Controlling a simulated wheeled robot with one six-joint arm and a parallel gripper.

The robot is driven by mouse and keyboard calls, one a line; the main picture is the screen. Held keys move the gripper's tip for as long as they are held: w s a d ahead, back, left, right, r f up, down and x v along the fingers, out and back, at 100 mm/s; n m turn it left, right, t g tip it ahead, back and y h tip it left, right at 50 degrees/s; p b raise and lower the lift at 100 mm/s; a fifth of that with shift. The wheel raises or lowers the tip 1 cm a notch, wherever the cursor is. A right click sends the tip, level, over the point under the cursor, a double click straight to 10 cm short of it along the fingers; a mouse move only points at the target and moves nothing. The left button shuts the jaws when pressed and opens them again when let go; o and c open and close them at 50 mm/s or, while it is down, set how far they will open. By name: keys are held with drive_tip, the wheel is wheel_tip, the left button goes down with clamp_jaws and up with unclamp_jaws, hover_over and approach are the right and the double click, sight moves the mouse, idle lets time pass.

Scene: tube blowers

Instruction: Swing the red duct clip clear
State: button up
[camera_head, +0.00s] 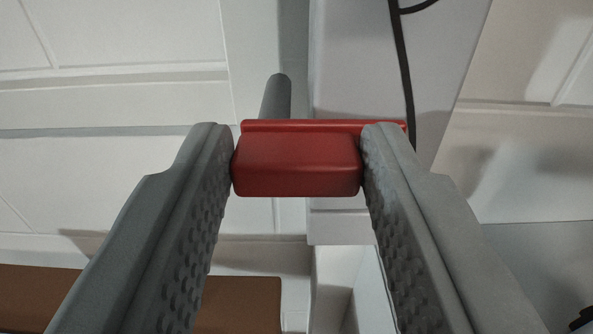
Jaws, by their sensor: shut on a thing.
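The red duct clip (297,164) is a red block with a thin flange along its top edge, in the middle of the view. My gripper (298,160) is shut on it, one grey textured finger against its left side and the other against its right. The flange reaches right, past the right fingertip. A grey rod (276,97) stands just behind and above the clip; whether it joins the clip cannot be told. The clip's rear side is hidden.
A pale grey panel (350,60) lies behind the clip, with a black cable (402,70) running down it close to the clip's right end. White panelled surfaces (120,100) lie to the left. A brown surface (240,303) and a white open box shape (345,285) are below.

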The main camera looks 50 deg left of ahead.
drive_tip(key=shift+n, duration=0.3)
drive_tip(key=n, duration=0.4)
drive_tip(key=shift+s+a+r, duration=0.1)
drive_tip(key=shift+s+r, duration=0.05)
drive_tip(key=n, duration=0.5)
drive_tip(key=shift+s+a, duration=0.1)
drive_tip(key=shift+s, duration=0.05)
drive_tip(key=n, duration=0.4)
drive_tip(key=shift+s+a, duration=0.15)
drive_tip(key=shift+s, duration=0.05)
drive_tip(key=shift+s+a+n, duration=0.1)
drive_tip(key=shift+s+n, duration=0.05)
drive_tip(key=shift+n, duration=1.95)
drive_tip(key=o, duration=1)
drive_tip(key=v, duration=1.7)
